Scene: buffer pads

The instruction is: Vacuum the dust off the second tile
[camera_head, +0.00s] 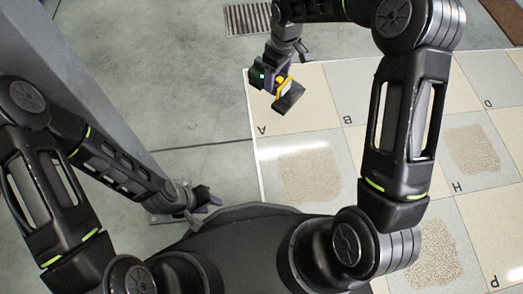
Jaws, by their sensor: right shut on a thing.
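My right gripper (277,78) reaches over from the right and is shut on a small handheld vacuum (289,98) with a yellow part and a dark flat nozzle. The nozzle is over the cream tile marked A (304,118). Sandy dust patches lie on three grey tiles: one below tile A (310,176), one near the letter H (472,149), and one at the lower right (432,254), partly hidden by my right arm. Which tile counts as second cannot be told. My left gripper (205,198) is low at the left, off the tiles; its fingers are too small to read.
The tiled platform (350,76) of cream and grey squares fills the right side, its left edge bordering grey concrete floor (180,70). A floor grate (247,19) lies at the top. My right arm hides part of the tiles.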

